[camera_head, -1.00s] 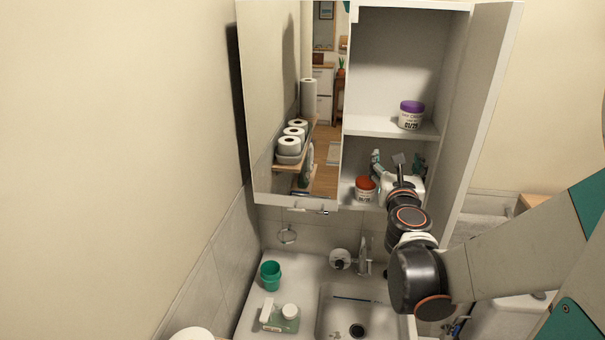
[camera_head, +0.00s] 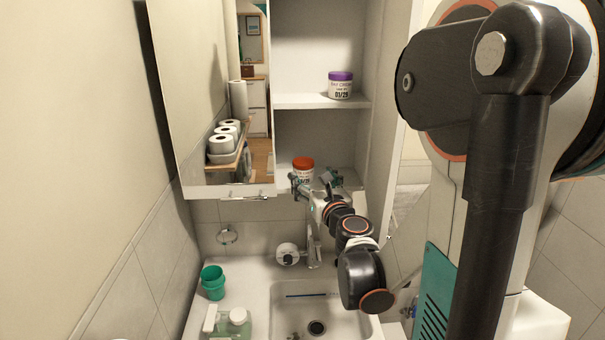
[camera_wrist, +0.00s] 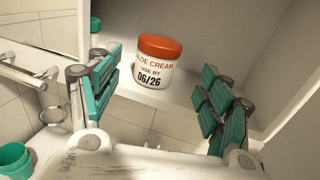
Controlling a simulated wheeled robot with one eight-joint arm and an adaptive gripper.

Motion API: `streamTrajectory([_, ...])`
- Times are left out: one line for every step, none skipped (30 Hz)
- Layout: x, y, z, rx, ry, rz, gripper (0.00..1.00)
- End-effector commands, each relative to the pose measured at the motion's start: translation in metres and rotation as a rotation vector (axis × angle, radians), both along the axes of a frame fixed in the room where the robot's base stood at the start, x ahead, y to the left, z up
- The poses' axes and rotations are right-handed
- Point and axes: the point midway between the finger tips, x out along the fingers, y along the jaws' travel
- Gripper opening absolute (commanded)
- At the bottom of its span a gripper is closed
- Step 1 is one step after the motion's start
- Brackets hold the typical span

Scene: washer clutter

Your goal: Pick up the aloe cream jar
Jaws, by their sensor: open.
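The aloe cream jar (camera_wrist: 155,62) is white with an orange-red lid and reads "ALOE CREAM, USE BY 06/26" in the wrist view. It stands upright on the cabinet's lower shelf, and its orange lid shows in the head view (camera_head: 303,163). My gripper (camera_wrist: 160,90) is open, with its teal-padded fingers to the left and right of the jar and apart from it. The jar stands a little beyond the fingers, nearer the left one. In the head view my gripper (camera_head: 315,183) hides the jar's lower part.
A purple-lidded jar (camera_head: 340,85) stands on the upper shelf (camera_head: 300,101). The mirrored door (camera_head: 205,90) is at left and the open right door (camera_head: 392,120) at right. Below are a sink (camera_head: 335,305), faucet (camera_head: 312,248), green cup (camera_head: 212,282) and soap bottle (camera_head: 236,325).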

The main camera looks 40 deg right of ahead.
Motion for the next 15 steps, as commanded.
streamTrajectory([0.008, -0.003, -0.001, 0.0, 0.0, 0.0, 0.72])
streamTrajectory([0.012, -0.004, -0.001, 0.0, 0.0, 0.0, 0.72])
streamTrajectory([0.016, -0.006, -0.001, 0.0, 0.0, -0.001, 0.72])
streamTrajectory([0.019, -0.007, 0.0, 0.0, 0.0, -0.001, 0.72])
streamTrajectory([0.022, -0.008, 0.0, 0.0, 0.0, -0.001, 0.72])
streamTrajectory([0.024, -0.008, 0.0, 0.0, 0.0, -0.001, 0.72])
streamTrajectory([0.025, -0.009, 0.0, 0.0, 0.0, -0.001, 0.72])
streamTrajectory([0.026, -0.009, 0.0, 0.0, 0.0, -0.001, 0.72])
streamTrajectory([0.027, -0.009, 0.0, 0.0, 0.0, -0.001, 0.72])
streamTrajectory([0.028, -0.009, 0.0, 0.0, 0.0, -0.001, 0.72])
streamTrajectory([0.03, -0.01, 0.0, 0.0, 0.0, -0.001, 0.72])
streamTrajectory([0.033, -0.01, 0.0, 0.0, 0.0, -0.001, 0.72])
streamTrajectory([0.036, -0.011, 0.001, 0.0, 0.0, 0.0, 0.72])
streamTrajectory([0.04, -0.011, 0.001, 0.0, 0.0, 0.0, 0.72])
streamTrajectory([0.045, -0.013, 0.001, 0.0, 0.0, 0.001, 0.72])
